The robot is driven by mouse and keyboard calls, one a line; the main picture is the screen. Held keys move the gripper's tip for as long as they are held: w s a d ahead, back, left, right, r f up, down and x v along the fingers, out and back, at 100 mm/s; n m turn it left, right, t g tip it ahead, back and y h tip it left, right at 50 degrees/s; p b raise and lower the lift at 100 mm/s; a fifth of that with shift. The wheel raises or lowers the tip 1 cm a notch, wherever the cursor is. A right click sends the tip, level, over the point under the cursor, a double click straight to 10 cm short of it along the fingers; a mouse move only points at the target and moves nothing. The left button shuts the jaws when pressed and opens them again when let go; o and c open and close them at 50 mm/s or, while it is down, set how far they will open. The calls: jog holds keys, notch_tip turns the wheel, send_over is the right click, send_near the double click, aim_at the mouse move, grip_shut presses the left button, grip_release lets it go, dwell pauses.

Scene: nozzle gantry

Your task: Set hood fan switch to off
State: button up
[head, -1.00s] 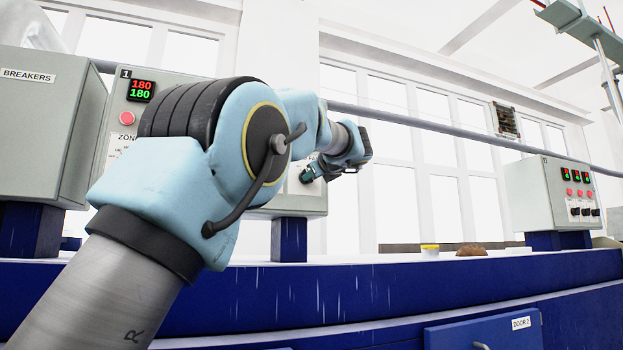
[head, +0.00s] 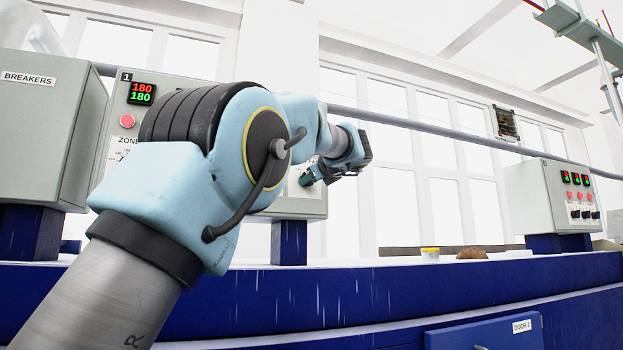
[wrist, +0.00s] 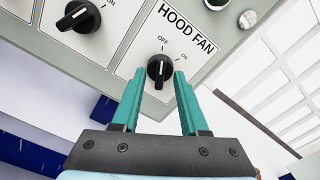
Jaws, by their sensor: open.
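The hood fan switch (wrist: 160,69) is a black rotary knob on a white label headed HOOD FAN in the wrist view. OFF is printed above it and ON to its upper right. The white mark on its handle points up in the picture, toward OFF. My gripper (wrist: 159,74) is open, with one teal finger on each side of the knob. Whether the fingers touch it I cannot tell. In the head view my gripper (head: 306,179) is at the right part of the grey control box (head: 300,208), and my arm hides the switch.
Another black knob (wrist: 78,17) is to the left on the same panel, with round buttons near the top edge. The breakers box (head: 40,135) stands at the far left. A second control box (head: 540,210) stands at the right. The blue ledge between is mostly clear.

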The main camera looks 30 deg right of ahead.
jog(key=s+a+b, duration=0.1)
jog(key=s+b, duration=0.3)
jog(key=s, duration=0.6)
jog(key=shift+s+a, duration=0.15)
jog(key=shift+s, duration=0.2)
jog(key=shift+r, duration=0.1)
